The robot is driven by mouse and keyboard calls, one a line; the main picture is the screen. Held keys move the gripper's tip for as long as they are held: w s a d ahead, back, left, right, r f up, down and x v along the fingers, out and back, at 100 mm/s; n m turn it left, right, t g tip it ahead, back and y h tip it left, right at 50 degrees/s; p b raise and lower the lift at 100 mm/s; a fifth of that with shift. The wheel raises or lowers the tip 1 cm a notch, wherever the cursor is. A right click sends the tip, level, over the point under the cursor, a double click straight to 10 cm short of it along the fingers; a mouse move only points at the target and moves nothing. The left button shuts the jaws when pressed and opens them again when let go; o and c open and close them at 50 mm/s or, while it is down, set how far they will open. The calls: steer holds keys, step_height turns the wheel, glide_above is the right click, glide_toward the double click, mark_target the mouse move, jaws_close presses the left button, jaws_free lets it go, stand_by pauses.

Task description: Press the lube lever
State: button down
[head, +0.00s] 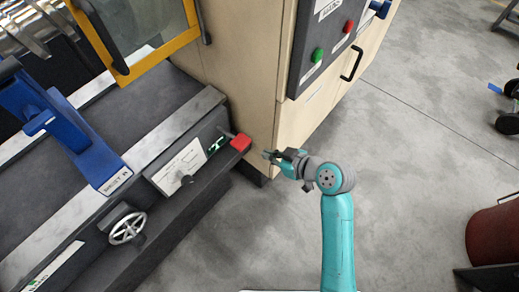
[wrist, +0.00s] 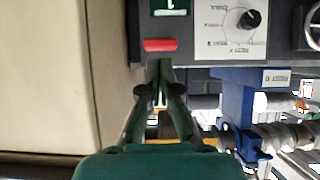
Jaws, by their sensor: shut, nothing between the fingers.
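The lube lever shows as a red paddle (head: 240,142) on a short arm, at the right end of the machine's dark front panel. In the wrist view the red paddle (wrist: 159,45) lies just beyond my fingertips, below a green label in the picture. My gripper (head: 268,155) is just right of the paddle in the head view, with a small gap between them. In the wrist view my gripper (wrist: 157,88) is shut and empty, its fingers pointing at the paddle. I cannot tell the exact gap in depth.
A dial knob (head: 186,179) on a white plate and a handwheel (head: 127,228) are on the panel left of the lever. A beige cabinet (head: 262,90) with green and red buttons stands close behind my gripper. Open grey floor (head: 430,150) lies to the right.

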steer(key=shift+v, duration=0.85)
steer(key=shift+f, duration=0.1)
stand_by(1.3)
